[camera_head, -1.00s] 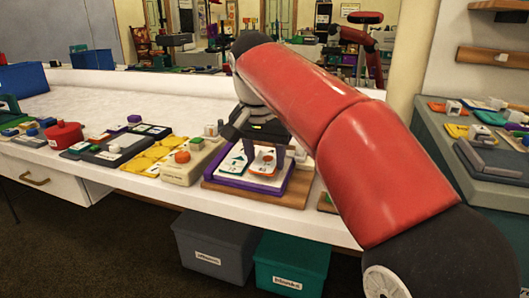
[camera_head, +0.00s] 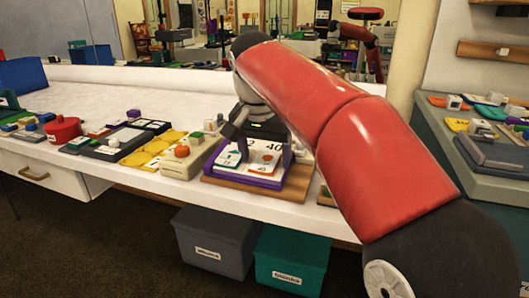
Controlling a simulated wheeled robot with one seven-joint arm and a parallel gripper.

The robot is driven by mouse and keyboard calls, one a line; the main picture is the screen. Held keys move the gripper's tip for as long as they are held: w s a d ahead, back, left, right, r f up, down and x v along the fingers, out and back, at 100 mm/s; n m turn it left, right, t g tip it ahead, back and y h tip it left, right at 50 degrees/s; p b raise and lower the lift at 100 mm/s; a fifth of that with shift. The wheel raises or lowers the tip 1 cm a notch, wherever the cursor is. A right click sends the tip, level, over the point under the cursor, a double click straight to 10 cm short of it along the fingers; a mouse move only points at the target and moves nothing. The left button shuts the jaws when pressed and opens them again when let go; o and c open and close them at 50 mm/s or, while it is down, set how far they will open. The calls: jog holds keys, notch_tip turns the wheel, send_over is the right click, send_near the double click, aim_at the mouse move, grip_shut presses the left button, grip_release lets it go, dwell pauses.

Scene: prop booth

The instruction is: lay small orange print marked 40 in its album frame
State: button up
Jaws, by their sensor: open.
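The purple album (camera_head: 246,183) lies on a brown wooden board on the counter. The small orange print (camera_head: 263,163) lies on the right part of its white page, below a printed 40. Whether it sits fully within its frame is too small to tell. A green print (camera_head: 230,158) lies to its left, near a printed 2. My gripper (camera_head: 266,157) is over the album, with its fingers spread on either side of the page's middle. It is open and holds nothing that I can see. My red arm hides the area to the right of the album.
A cream block with an orange knob (camera_head: 182,151), a yellow tray (camera_head: 152,150) and a dark grey tray (camera_head: 112,144) stand left of the album. A red pot (camera_head: 64,129) is farther left. Grey (camera_head: 214,240) and teal (camera_head: 292,259) bins are below. The counter's back is clear.

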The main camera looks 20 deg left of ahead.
jog(key=p+v, duration=0.2)
jog(key=v, duration=0.6)
jog(key=shift+d, duration=0.1)
jog(key=shift+n+t+y, duration=0.3)
jog(key=shift+t, duration=0.2)
jog(key=s+d+f, duration=0.1)
jog(key=d, duration=0.5)
jog(key=s+d+f, duration=0.2)
jog(key=d, duration=0.4)
jog(key=s+d+f, duration=0.2)
jog(key=d, duration=0.4)
jog(key=shift+s+d, duration=0.25)
jog(key=shift+d, duration=0.15)
jog(key=s+d+f+t, duration=0.1)
jog(key=s+d+f, duration=0.9)
jog(key=s+f, duration=0.3)
notch_tip(320, 180, down, 2)
jog(key=shift+d+f+t, duration=0.15)
jog(key=shift+d+t, duration=0.15)
jog(key=shift+d, duration=0.05)
